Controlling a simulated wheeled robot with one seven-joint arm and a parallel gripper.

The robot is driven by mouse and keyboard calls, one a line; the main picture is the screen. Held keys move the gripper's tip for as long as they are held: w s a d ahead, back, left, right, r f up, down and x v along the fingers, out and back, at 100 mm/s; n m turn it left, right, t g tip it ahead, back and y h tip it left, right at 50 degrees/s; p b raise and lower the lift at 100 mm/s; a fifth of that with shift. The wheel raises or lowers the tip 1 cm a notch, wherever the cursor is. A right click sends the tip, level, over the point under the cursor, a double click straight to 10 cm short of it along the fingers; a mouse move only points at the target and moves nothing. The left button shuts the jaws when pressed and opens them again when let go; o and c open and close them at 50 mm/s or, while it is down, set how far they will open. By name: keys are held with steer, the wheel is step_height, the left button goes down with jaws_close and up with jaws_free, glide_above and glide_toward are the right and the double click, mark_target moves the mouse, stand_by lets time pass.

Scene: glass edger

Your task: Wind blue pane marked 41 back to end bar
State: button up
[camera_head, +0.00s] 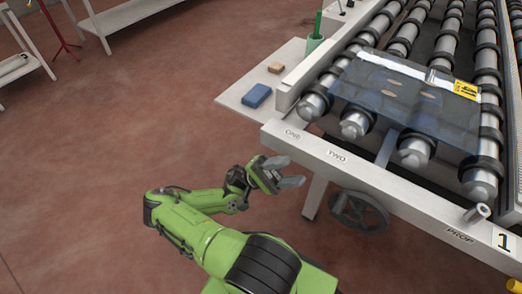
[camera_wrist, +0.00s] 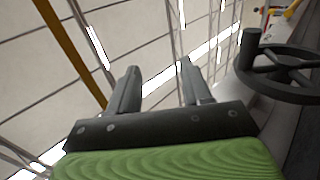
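The blue pane (camera_head: 415,112) lies flat on the rollers of the conveyor table, near its front end. It carries a yellow label (camera_head: 466,89) whose mark is too small to read surely. The white end bar (camera_head: 385,183) runs across the front of the table, with tags ONE, TWO and PROP. A dark handwheel (camera_head: 358,212) sits below the bar; it also shows at the right of the wrist view (camera_wrist: 288,72). My gripper (camera_head: 292,172) is open and empty, left of the handwheel and apart from it. Its two spread fingers show in the wrist view (camera_wrist: 160,88).
A white table leg (camera_head: 316,197) stands between my gripper and the wheel.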

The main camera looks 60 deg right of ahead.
steer(key=w+r+b, duration=0.1)
steer(key=w+r, duration=0.1)
steer(key=w, duration=0.4)
steer(key=shift+d+r, duration=0.25)
steer(key=shift+d, duration=0.15)
steer(key=shift+w, duration=0.1)
steer(key=shift+c, duration=0.5)
